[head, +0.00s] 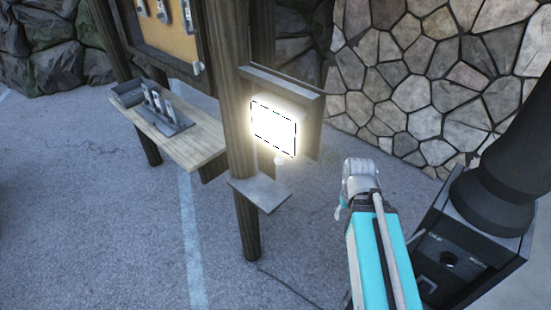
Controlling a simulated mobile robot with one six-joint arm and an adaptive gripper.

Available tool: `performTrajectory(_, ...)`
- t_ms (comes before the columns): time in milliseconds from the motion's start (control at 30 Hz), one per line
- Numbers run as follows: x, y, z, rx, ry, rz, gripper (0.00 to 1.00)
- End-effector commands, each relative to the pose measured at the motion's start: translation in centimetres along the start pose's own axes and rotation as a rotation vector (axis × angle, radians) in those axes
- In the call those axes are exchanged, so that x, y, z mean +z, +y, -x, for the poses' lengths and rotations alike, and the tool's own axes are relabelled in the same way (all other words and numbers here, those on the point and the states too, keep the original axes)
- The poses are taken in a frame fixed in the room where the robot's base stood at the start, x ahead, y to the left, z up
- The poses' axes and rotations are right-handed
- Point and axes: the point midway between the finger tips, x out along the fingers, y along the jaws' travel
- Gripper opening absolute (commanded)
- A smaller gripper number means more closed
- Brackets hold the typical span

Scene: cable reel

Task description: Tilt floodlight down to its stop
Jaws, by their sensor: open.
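The floodlight (275,126) is lit. Its bright white square face with a dark outline sits in a box-like housing on a wooden post. Its glare washes out the face, and its tilt angle and stop are hard to make out. A small pale piece (279,161) shows just under its lower edge. My gripper (347,200), at the far end of my teal and grey arm, is to the right of and below the floodlight, apart from it. It is open; its fingers are small and partly hidden, and I see nothing held.
A small grey shelf (261,193) juts out below the floodlight. A wooden shelf (190,146) with a dark rack is at the left, beneath a notice board (170,35). A dark box with lettering (449,253) stands at the right. A stone wall (420,90) is behind; pavement between is clear.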

Motion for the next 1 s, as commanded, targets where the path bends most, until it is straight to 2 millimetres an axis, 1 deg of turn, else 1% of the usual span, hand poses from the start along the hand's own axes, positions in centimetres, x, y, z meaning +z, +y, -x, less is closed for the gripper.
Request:
performTrajectory(300, 0.0, 0.0, 0.0, 0.000, 0.000, 0.000, 0.57)
performTrajectory(367, 0.0, 0.0, 0.0, 0.000, 0.000, 0.001, 0.68)
performTrajectory(400, -0.1, 0.0, -0.1, 0.002, 0.000, 0.003, 0.76)
performTrajectory(500, -0.3, -0.1, -0.3, 0.014, 0.000, 0.022, 0.92)
performTrajectory(600, -0.8, -0.3, -0.9, 0.046, -0.001, 0.065, 0.92)
performTrajectory(667, -1.4, 0.0, -1.4, 0.077, -0.002, 0.099, 0.92)
performTrajectory(767, -2.5, -0.5, -2.5, 0.147, -0.007, 0.193, 0.92)
performTrajectory(867, -4.0, -1.2, -3.5, 0.239, -0.015, 0.317, 0.92)
performTrajectory(1000, -6.5, -2.9, -4.9, 0.395, -0.037, 0.519, 0.92)
